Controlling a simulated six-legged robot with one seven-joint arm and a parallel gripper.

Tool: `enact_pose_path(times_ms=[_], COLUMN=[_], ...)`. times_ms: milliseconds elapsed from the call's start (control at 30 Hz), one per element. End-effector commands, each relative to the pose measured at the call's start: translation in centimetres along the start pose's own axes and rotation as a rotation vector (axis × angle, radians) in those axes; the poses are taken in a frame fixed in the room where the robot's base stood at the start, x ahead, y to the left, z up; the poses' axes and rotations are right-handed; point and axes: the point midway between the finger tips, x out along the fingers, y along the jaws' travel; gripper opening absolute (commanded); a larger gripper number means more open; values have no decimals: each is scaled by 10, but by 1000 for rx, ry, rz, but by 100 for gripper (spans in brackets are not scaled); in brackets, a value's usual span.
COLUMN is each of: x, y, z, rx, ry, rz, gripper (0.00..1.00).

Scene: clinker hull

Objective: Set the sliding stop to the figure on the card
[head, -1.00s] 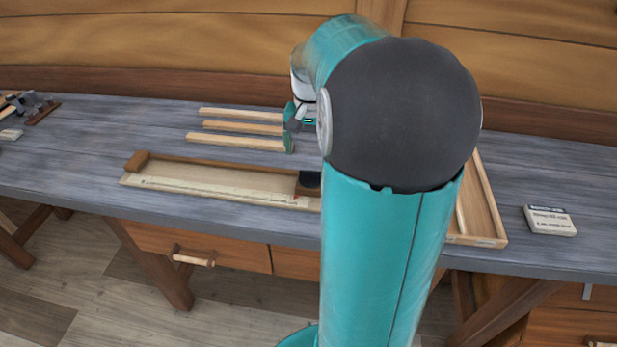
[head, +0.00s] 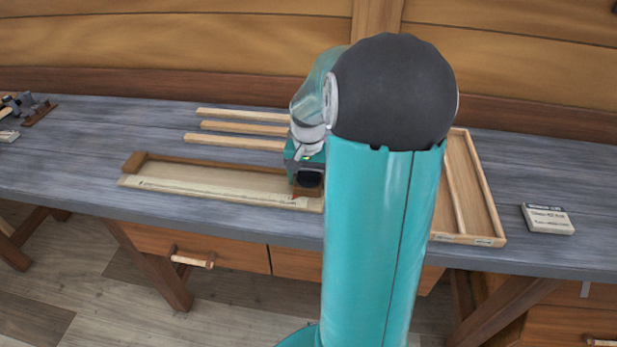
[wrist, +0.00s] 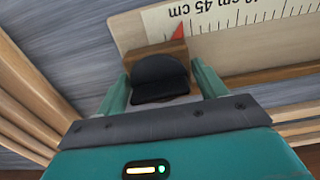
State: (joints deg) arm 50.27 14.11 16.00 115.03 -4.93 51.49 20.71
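The measuring board (head: 220,190) with a pale scale lies along the bench front in the head view. Its sliding stop is a brown block (wrist: 165,50) with a black knob (wrist: 160,78) and a red pointer (wrist: 180,29). The pointer sits near the scale's 45 cm marking in the wrist view. My gripper (wrist: 160,72) is open, with one finger on each side of the knob; I cannot tell whether either touches it. In the head view my gripper (head: 306,175) is at the board's right part. The card (head: 548,218) lies at the right; its writing is too small to read.
Several wooden strips (head: 240,128) lie behind the board. A shallow wooden tray (head: 484,190) is right of my arm, which hides part of it. Tools (head: 25,105) lie at the far left. The bench between tray and card is clear.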

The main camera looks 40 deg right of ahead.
Motion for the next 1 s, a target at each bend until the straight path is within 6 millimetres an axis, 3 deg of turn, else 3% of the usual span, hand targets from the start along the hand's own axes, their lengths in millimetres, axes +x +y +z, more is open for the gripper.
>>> enact_pose_path(times_ms=[33,233,367,667,967,1000], x=[0,0,0,-1,-1,-1], y=[0,0,-5,-38,-40,-40], z=[0,0,0,0,0,0], rx=[0,0,-2,-3,1,1], ry=[0,0,0,1,2,2], rz=[0,0,0,-1,-1,-1], gripper=[60,22,22,22,22,67])
